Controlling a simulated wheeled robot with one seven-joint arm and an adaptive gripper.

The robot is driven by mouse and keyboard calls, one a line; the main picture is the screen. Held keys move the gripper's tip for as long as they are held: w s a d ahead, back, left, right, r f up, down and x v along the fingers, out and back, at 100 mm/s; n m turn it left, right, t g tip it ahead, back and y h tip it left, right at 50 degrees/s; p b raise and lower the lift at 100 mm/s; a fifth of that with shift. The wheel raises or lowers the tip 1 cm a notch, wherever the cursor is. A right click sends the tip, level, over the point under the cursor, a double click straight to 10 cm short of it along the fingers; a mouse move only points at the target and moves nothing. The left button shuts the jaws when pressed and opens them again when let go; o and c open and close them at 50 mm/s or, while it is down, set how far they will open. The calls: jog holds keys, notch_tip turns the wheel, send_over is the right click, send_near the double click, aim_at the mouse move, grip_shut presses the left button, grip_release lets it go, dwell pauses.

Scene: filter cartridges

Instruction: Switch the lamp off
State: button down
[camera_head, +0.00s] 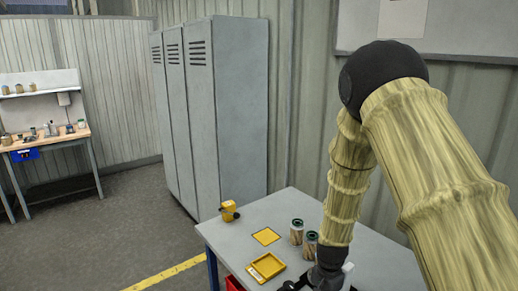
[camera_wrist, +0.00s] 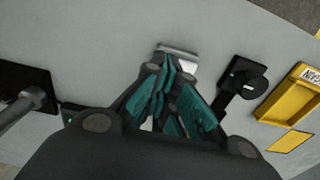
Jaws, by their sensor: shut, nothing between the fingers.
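My gripper (camera_wrist: 170,72) is shut and empty in the wrist view, with its teal finger pads together. Its fingertips lie in front of a small silver-white plate (camera_wrist: 178,48) on the grey table and hide part of it; I cannot tell whether they touch it. Right of the fingers is a black plate with a round black knob (camera_wrist: 250,87). I cannot tell which of these, if any, belongs to the lamp, and no lamp is clearly recognisable. In the head view my gripper (camera_head: 318,278) is low over the near part of the table, partly cut off.
The table (camera_head: 230,236) holds a yellow-and-black device (camera_head: 229,210), a yellow square (camera_head: 266,236), a yellow tray (camera_head: 265,267) and two green-topped cartridges (camera_head: 297,232) (camera_head: 311,245). A black fixture with a grey cylinder (camera_wrist: 22,108) is left of my fingers. Grey lockers (camera_head: 215,110) stand behind.

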jog(key=shift+f+b, duration=0.4)
jog(key=shift+f, duration=0.65)
dwell(0.4)
jog(key=shift+r+p, duration=2.6)
jog(key=shift+r, duration=0.95)
